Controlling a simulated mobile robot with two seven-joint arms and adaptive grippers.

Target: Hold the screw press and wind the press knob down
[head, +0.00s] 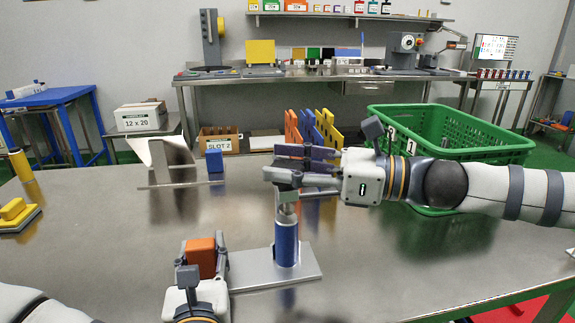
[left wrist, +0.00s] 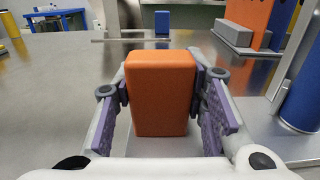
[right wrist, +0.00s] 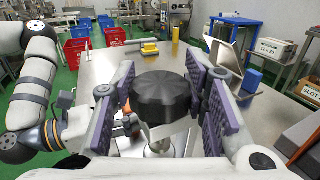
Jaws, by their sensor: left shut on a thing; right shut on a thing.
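The screw press stands on the near part of the steel table. It has a blue column (head: 286,243) on a flat silver base plate (head: 250,270) and an orange block (head: 200,253) at its left end. My left gripper (head: 204,264) is shut on the orange block, with a finger pad on each side; this also shows in the left wrist view (left wrist: 161,90). The black press knob (right wrist: 160,97) sits at the top of the press. My right gripper (head: 287,168) is shut around the knob, one pad on each side. In the head view its fingers mostly hide the knob.
A green crate (head: 448,149) stands at the back right, behind my right arm. Orange, yellow and blue upright panels (head: 325,128) stand behind the press. A grey metal stand (head: 174,165) and a blue block (head: 215,162) are further left. The table's front right is clear.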

